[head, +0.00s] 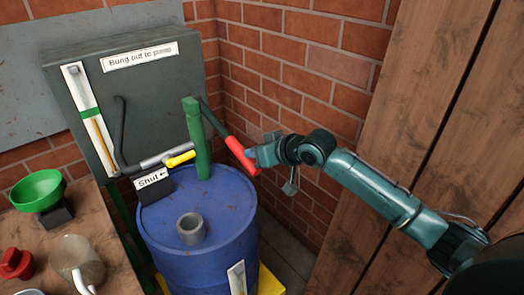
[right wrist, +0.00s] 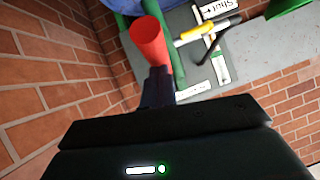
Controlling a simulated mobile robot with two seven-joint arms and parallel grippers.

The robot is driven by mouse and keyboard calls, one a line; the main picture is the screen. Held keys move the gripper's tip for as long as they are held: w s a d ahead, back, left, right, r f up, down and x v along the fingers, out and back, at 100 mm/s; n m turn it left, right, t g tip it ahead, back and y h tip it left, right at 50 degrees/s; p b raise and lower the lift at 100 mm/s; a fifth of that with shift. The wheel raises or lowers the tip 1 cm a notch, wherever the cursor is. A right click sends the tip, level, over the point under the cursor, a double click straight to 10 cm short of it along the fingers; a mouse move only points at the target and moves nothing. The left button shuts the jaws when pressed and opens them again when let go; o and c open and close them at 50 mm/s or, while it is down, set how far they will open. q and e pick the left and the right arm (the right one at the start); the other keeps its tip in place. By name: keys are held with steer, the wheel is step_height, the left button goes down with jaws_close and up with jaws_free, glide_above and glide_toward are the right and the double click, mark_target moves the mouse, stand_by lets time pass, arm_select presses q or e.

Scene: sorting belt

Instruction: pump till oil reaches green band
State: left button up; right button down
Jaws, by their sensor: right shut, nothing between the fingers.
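A blue drum (head: 200,240) carries a green pump post (head: 196,140) with a lever ending in a red grip (head: 240,155). My right gripper (head: 252,155) is shut and empty, its tips close to the grip's lower end; I cannot tell whether they touch. The red grip also shows in the right wrist view (right wrist: 150,40), just beyond the dark fingers (right wrist: 158,88). The white gauge (head: 77,84) on the dark tank (head: 150,90) has a green band (head: 88,113). An amber oil column (head: 103,143) stands with its top near the band's lower edge. My left gripper is out of view.
A yellow valve handle (head: 181,158) is by a "Shut" sign (head: 152,179). A grey ring (head: 190,228) is on the drum top. A green funnel (head: 38,190), red object (head: 15,263) and glass jar (head: 78,262) are on the wooden table. Brick and planks enclose the right.

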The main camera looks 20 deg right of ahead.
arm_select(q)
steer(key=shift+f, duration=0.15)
arm_select(e)
steer(key=v, duration=1.3)
steer(key=shift+s, duration=0.15)
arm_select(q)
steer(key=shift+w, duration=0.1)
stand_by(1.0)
